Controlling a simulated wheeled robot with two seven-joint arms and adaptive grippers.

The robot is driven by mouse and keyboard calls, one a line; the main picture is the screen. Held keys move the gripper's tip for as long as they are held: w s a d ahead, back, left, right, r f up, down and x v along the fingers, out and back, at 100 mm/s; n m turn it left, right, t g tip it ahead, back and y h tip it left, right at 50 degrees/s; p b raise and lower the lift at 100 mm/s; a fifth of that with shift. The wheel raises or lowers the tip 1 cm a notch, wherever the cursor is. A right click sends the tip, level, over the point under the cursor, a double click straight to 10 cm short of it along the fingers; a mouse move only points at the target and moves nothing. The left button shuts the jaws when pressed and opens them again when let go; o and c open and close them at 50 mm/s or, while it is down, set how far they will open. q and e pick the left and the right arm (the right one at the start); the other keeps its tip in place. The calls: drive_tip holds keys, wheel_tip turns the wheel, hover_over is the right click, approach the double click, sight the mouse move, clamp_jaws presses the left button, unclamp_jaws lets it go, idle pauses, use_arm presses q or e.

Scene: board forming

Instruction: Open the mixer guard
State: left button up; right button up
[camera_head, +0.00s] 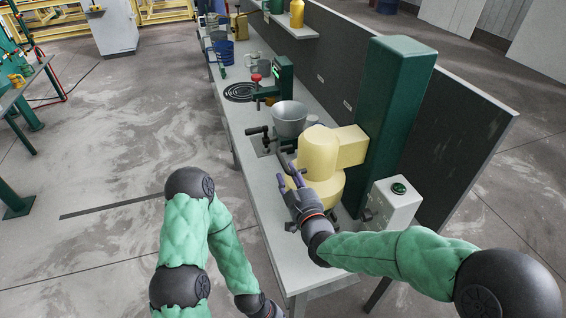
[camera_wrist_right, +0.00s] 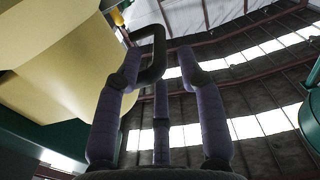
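The mixer has a tall green column (camera_head: 398,110) and a pale yellow rounded body (camera_head: 322,155), which I take to include the guard. A dark bent handle (camera_head: 285,163) stands at the body's left side. My right gripper (camera_head: 289,178) is at this handle. In the right wrist view the black handle (camera_wrist_right: 153,42) lies between the spread fingers of the right gripper (camera_wrist_right: 158,75); the left finger overlaps its end, and a firm grip does not show. The fingertips stand apart. My left gripper (camera_head: 268,309) is at the bottom edge, its fingers cut off.
A white box with a green button (camera_head: 393,203) is right of the mixer. A dark panel (camera_head: 450,130) lines the bench's right side.

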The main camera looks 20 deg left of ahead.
sight(283, 162)
drive_tip(key=shift+x, duration=2.95)
drive_tip(key=shift+c, duration=0.3)
clamp_jaws()
